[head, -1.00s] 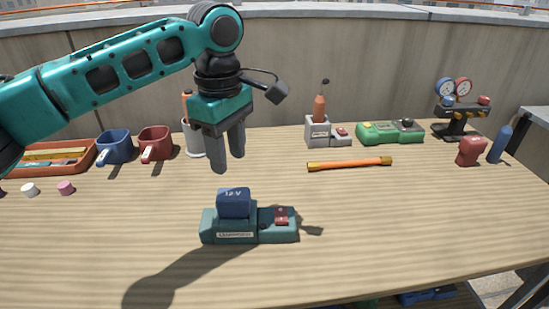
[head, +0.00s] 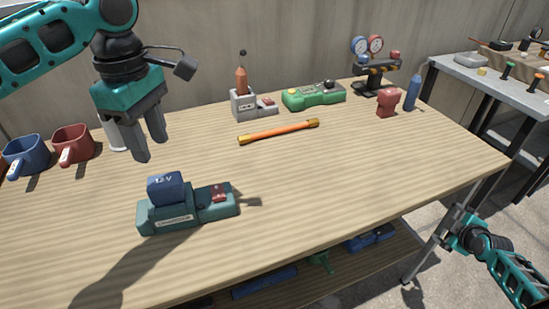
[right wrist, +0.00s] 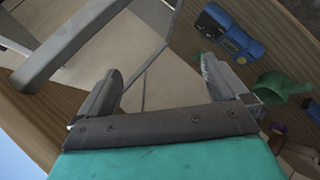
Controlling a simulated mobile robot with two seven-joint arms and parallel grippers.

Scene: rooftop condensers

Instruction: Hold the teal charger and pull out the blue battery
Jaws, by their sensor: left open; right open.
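The teal charger (head: 188,211) lies on the wooden table at the front left in the head view. The blue battery (head: 166,187), marked 12 V, sits upright in its left part. My left gripper (head: 151,150) is open and empty, pointing down above and behind the battery, apart from it. My right gripper (head: 459,221) is low at the right, beside a table leg and below the tabletop. In the right wrist view my right gripper (right wrist: 157,88) is open with nothing between its fingers.
An orange rod (head: 279,132) lies behind the charger. Blue (head: 27,155) and red (head: 73,145) mugs stand at left. A green device (head: 313,96), gauges (head: 367,47), a red item (head: 389,101) and a blue bottle (head: 412,92) stand farther back. The front right tabletop is clear.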

